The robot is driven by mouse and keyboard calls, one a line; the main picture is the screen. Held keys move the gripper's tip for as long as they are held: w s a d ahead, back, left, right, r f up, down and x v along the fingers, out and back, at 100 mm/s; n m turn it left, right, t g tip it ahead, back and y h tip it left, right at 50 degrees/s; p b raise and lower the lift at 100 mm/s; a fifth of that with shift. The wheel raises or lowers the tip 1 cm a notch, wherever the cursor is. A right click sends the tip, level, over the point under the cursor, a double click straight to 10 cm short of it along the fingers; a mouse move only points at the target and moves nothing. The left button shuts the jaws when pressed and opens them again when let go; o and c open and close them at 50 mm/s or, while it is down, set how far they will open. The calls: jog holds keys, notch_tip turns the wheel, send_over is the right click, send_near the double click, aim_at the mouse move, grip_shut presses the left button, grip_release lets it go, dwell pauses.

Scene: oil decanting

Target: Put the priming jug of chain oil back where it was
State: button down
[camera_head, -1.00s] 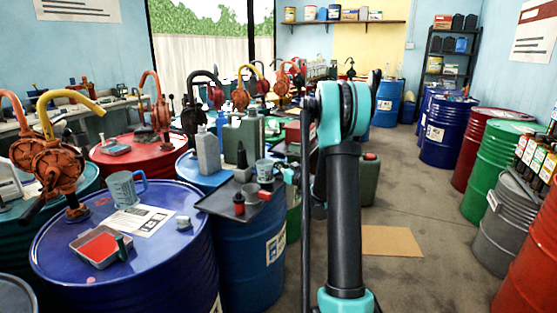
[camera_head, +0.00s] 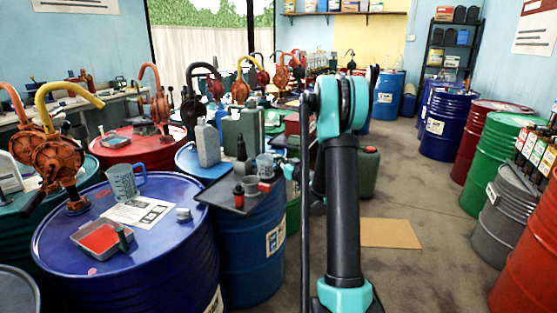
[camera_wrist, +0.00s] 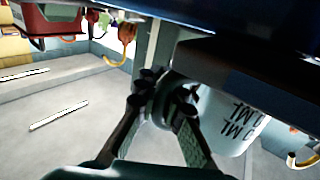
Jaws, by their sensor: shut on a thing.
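My gripper (camera_wrist: 160,105) is shut on a pale jug (camera_wrist: 235,118) with black "ML" markings. The jug lies between and beyond the fingers in the wrist view and looks slanted there. In the head view, a small translucent vessel (camera_head: 264,166) at the back of a dark tray (camera_head: 228,207) seems to be this jug, beside my gripper (camera_head: 289,171). I cannot tell whether it touches the tray. A larger blue-grey graduated jug (camera_head: 123,182) with a handle stands on the blue drum at left.
The dark tray also carries a grey cup (camera_head: 250,186) and a red-capped dark bottle (camera_head: 239,196). A grey bottle (camera_head: 207,145) and a green can (camera_head: 242,133) stand behind. A red-filled pan (camera_head: 101,238) is on the left drum.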

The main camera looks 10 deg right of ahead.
jog(key=shift+f, duration=0.15)
jog(key=c, duration=1.6)
grip_release()
jog(key=shift+o, duration=0.2)
jog(key=v, duration=1.2)
